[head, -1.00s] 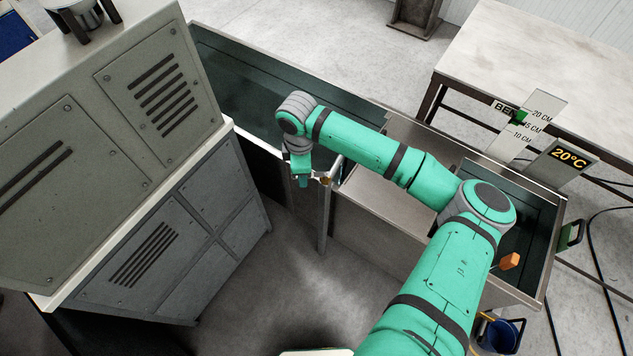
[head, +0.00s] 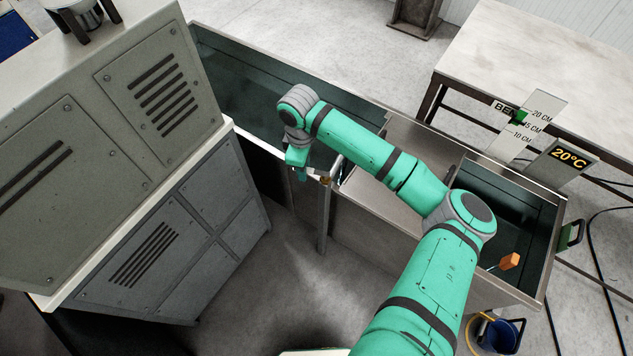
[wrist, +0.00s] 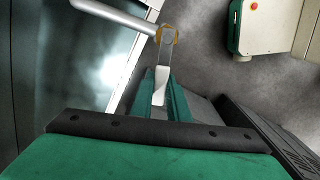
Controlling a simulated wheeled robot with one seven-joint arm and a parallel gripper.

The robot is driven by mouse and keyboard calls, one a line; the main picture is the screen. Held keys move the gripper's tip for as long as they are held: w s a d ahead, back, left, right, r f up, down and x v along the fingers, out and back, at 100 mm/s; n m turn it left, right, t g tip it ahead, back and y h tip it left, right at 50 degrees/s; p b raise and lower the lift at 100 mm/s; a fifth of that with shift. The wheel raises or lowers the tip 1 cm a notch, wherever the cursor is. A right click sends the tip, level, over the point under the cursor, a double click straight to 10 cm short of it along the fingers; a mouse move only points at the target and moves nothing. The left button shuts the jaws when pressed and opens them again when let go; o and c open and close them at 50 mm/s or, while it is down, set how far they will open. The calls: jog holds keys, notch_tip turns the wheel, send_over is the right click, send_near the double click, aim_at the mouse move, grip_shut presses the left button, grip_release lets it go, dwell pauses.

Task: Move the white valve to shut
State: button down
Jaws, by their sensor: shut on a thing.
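The white valve shows in the wrist view as a pale lever (wrist: 161,84) with a brass-coloured collar (wrist: 168,36) at its far end, beside a light pipe (wrist: 118,14). My gripper (wrist: 161,100) is shut on the lever, with a green finger on each side of it. In the head view my gripper (head: 299,172) is at the near edge of the long tank, left of the brass collar (head: 325,181). There the lever is small and mostly hidden by my gripper.
The long dark tank (head: 235,50) lies behind my wrist. A grey cabinet (head: 190,240) stands at the left, with open floor between. A smaller tank (head: 525,215) with an orange handle (head: 510,261) is at the right. A blue bucket (head: 505,335) stands on the floor.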

jog(key=shift+w+m, duration=0.1)
jog(key=shift+m, duration=0.2)
jog(key=shift+w+d+m, duration=0.3)
jog(key=shift+w+m, duration=0.25)
jog(key=shift+m, duration=0.45)
jog(key=shift+w+m, duration=0.15)
jog(key=shift+m, duration=0.15)
jog(key=c, duration=1.6)
grip_release()
jog(key=shift+d, duration=0.1)
notch_tip(320, 180, up, 11)
jog(key=shift+f, duration=0.1)
